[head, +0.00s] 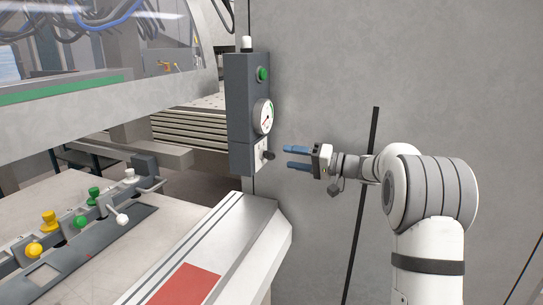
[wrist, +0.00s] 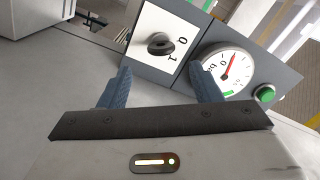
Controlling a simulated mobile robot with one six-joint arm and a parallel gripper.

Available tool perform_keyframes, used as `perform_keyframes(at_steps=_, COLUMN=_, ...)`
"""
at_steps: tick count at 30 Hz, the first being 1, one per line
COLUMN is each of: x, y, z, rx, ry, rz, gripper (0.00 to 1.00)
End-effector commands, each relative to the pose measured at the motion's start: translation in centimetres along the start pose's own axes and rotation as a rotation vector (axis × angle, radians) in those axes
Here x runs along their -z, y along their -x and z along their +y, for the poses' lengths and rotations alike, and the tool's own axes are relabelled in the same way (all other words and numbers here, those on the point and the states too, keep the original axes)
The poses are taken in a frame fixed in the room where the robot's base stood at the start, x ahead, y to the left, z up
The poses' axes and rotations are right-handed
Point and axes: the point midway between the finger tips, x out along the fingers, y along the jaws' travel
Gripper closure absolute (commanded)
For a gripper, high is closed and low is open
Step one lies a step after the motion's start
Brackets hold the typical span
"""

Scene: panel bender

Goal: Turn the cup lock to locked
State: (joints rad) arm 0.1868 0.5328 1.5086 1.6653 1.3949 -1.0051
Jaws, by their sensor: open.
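The cup lock is likely the black knob (wrist: 160,45) on a white plate marked 0 and 1 in the wrist view. In the head view this knob (head: 268,155) sticks out low on the grey control box (head: 240,100). I cannot tell which mark it points to. My gripper (head: 287,157) is open and empty, its blue fingers aimed left at the knob with a small gap between. In the wrist view the fingers (wrist: 160,70) spread to either side below the knob, not touching it.
Above the knob the box carries a round gauge (head: 263,117) and a green button (head: 263,74). A grey wall panel (head: 330,60) stands behind my arm. At left is a bench with yellow, green and white knobs (head: 81,222). A red patch (head: 185,285) lies on the front ledge.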

Motion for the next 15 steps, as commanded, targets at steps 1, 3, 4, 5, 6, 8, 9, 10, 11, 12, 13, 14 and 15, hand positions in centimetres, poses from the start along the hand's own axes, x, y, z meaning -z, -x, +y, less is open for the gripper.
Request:
perform_keyframes(at_steps=1, x=0.0, y=-1.0, z=-0.2, rx=0.001, ry=-0.001, rz=-0.004, gripper=0.42)
perform_keyframes(at_steps=3, x=0.0, y=-2.2, z=-0.2, rx=0.001, ry=-0.001, rz=-0.003, gripper=0.42)
perform_keyframes(at_steps=4, x=0.0, y=-2.7, z=-0.2, rx=0.001, ry=-0.001, rz=-0.004, gripper=0.42)
perform_keyframes(at_steps=5, x=0.0, y=-3.2, z=-0.2, rx=0.000, ry=-0.001, rz=-0.004, gripper=0.42)
perform_keyframes(at_steps=6, x=0.0, y=-3.8, z=-0.2, rx=-0.001, ry=-0.001, rz=-0.003, gripper=0.42)
perform_keyframes(at_steps=8, x=-0.1, y=-4.6, z=-0.2, rx=-0.001, ry=-0.001, rz=-0.004, gripper=0.42)
perform_keyframes(at_steps=9, x=-0.1, y=-5.0, z=-0.1, rx=-0.001, ry=-0.002, rz=-0.003, gripper=0.42)
perform_keyframes(at_steps=10, x=0.0, y=-5.3, z=-0.1, rx=-0.002, ry=-0.002, rz=-0.002, gripper=0.42)
perform_keyframes(at_steps=11, x=0.0, y=-5.5, z=-0.1, rx=-0.002, ry=-0.002, rz=-0.002, gripper=0.42)
perform_keyframes(at_steps=12, x=-0.1, y=-5.8, z=-0.1, rx=-0.002, ry=-0.002, rz=-0.001, gripper=0.42)
perform_keyframes(at_steps=13, x=-0.1, y=-5.9, z=-0.1, rx=-0.002, ry=-0.002, rz=-0.001, gripper=0.42)
perform_keyframes(at_steps=14, x=-0.1, y=-6.0, z=-0.1, rx=-0.002, ry=-0.002, rz=-0.001, gripper=0.42)
perform_keyframes(at_steps=15, x=-0.1, y=-6.2, z=-0.1, rx=-0.002, ry=-0.002, rz=-0.001, gripper=0.42)
